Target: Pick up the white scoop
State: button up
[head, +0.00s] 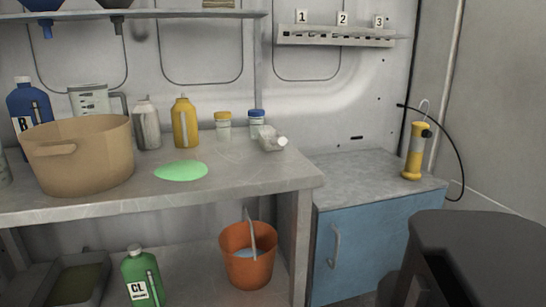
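I cannot make out a white scoop for certain. A small pale, translucent object (270,139) with a white round end lies tilted near the right end of the grey bench (225,177); it looks more like a small bottle on its side than a scoop. An orange bucket (249,268) on the lower shelf has a pale grey bar rising from it and something light blue inside; I cannot tell whether the bar is its handle or a tool. The inside of the tan tub (88,160) is mostly hidden. My gripper is not in view.
Bottles and jars, including a yellow bottle (184,122), line the bench's back. A green patch (181,171) lies in front. A blue cabinet (362,250) bears a yellow cylinder (415,152). A large dark shape fills the lower right. The cabinet top is mostly clear.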

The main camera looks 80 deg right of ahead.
aim_at(268, 141)
jog(key=z, duration=2.7)
